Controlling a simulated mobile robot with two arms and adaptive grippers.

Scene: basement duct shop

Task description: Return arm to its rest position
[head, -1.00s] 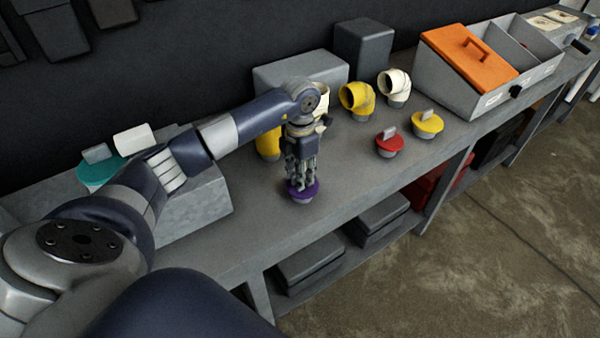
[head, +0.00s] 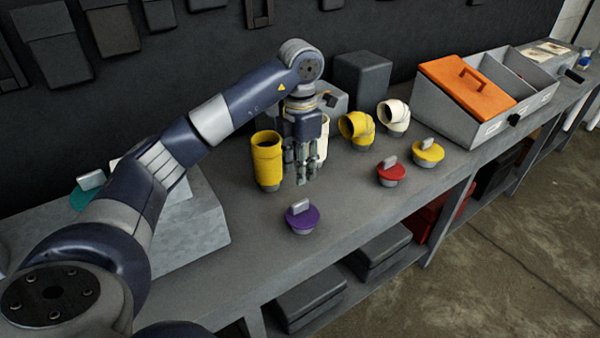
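My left arm reaches in from the left over the bench (head: 255,240). My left gripper (head: 303,180) points down, with its fingers apart and nothing between them. It hangs behind the purple cap (head: 302,220), clear of it. The purple cap stands upright on the bench, its grey handle tab up. A yellow straight pipe piece (head: 267,162) stands just left of the gripper. A pale piece behind the gripper is mostly hidden. My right gripper is not in view.
A yellow elbow (head: 357,128) and a white elbow (head: 394,117) stand right of the gripper, with a red cap (head: 391,173) and a yellow cap (head: 428,153) before them. A grey tray (head: 440,122) with an orange lid (head: 465,86) is farther right. A teal cap (head: 84,195) is left.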

